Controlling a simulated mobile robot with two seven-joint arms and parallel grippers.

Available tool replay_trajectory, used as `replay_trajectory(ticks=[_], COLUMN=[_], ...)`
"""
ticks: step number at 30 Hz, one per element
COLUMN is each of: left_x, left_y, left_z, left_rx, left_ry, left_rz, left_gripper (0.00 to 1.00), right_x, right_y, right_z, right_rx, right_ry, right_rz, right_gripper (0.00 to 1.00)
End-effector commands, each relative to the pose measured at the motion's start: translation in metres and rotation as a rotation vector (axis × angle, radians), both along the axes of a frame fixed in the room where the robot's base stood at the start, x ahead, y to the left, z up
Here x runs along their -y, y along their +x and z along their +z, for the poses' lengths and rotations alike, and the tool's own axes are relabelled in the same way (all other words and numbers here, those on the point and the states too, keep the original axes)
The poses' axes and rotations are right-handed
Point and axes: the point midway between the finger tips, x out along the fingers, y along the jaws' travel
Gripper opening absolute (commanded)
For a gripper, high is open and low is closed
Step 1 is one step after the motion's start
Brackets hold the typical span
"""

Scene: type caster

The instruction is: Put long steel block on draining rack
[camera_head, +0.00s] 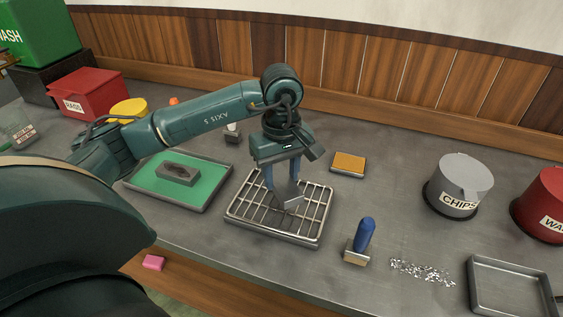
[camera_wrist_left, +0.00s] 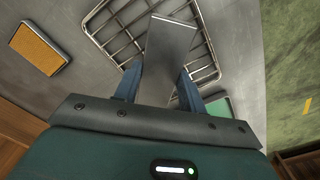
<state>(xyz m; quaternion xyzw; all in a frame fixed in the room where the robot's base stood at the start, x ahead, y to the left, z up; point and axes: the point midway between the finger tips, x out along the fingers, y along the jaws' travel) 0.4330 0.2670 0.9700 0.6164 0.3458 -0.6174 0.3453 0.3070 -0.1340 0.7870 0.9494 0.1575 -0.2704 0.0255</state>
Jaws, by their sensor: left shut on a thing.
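My left gripper (camera_head: 283,186) is over the draining rack (camera_head: 272,229), fingers pointing down. It is shut on a grey steel block (camera_head: 291,198), which also shows between the blue fingers in the left wrist view (camera_wrist_left: 168,50). The block looks tilted in the head view, with its lower end close to the wire bars; I cannot tell whether it touches them. The rack is a wire grid in a metal frame, also behind the block in the left wrist view (camera_wrist_left: 112,28), and otherwise looks empty. My right gripper is not in view.
A green-lined tray (camera_head: 216,197) holding a grey block (camera_head: 178,173) is left of the rack. An orange pad (camera_head: 348,163) lies behind right. A blue-handled tool (camera_head: 363,240), metal scraps (camera_head: 422,271), a CHIPS bin (camera_head: 460,182) and an empty tray (camera_head: 510,290) are to the right.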

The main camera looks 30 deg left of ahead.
Motion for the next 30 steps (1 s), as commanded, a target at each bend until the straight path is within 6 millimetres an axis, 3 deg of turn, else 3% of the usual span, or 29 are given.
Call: replay_trajectory(ticks=[12, 23, 24, 30], left_x=[0.000, 0.000, 0.000, 0.000], left_y=[0.000, 0.001, 0.000, 0.000], left_z=[-0.037, -0.041, -0.042, -0.042], left_rx=[0.003, 0.006, 0.001, 0.001], left_ry=[-0.002, -0.001, -0.001, -0.001], left_rz=[0.000, 0.000, -0.001, 0.000], left_gripper=[0.00, 0.00, 0.42, 0.59], right_x=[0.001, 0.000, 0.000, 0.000], right_y=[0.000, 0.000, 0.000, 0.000], right_z=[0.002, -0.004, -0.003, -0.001], right_rx=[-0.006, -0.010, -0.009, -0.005], right_ry=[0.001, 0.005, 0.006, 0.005], right_rz=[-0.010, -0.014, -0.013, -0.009], right_gripper=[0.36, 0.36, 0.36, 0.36])
